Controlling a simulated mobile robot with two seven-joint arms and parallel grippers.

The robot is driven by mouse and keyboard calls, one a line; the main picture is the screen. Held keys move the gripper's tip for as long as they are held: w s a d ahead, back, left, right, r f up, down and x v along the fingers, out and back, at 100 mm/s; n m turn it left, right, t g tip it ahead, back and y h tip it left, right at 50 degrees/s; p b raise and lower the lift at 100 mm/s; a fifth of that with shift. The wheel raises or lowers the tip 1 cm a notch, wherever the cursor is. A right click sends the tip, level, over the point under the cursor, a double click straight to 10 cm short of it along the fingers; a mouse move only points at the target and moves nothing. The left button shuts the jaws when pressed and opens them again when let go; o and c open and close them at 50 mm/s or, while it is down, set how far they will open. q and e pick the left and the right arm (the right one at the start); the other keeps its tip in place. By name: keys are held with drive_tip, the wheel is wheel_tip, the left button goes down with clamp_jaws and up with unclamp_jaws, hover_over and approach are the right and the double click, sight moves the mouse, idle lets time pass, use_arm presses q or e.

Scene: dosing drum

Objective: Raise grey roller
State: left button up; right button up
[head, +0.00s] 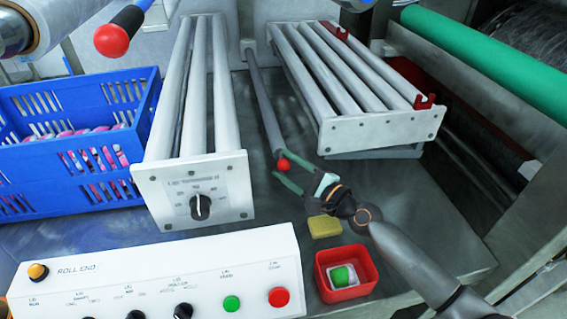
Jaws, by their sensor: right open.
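Several grey rollers show in the head view. A left bank of grey rollers (195,85) ends in a white plate with a black dial (200,206). A right bank of grey rollers (335,75) ends in a bolted plate. Between them lies a thin grey lever (262,95) with a red ball knob (283,165) at its near end. My right gripper (283,168) is open, with its green fingers on either side of the red knob. I cannot tell whether they touch it. My left gripper is not in view.
A white control panel (150,265) with knobs and buttons stands in front. A blue crate (75,145) is at left. A red tray (345,252) with a green button and a yellow sponge (324,227) lie near my right arm. A green roller (490,65) is at upper right.

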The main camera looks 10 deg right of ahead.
drive_tip(key=shift+w+a, duration=0.3)
drive_tip(key=shift+w, duration=0.15)
clamp_jaws()
idle(1.2)
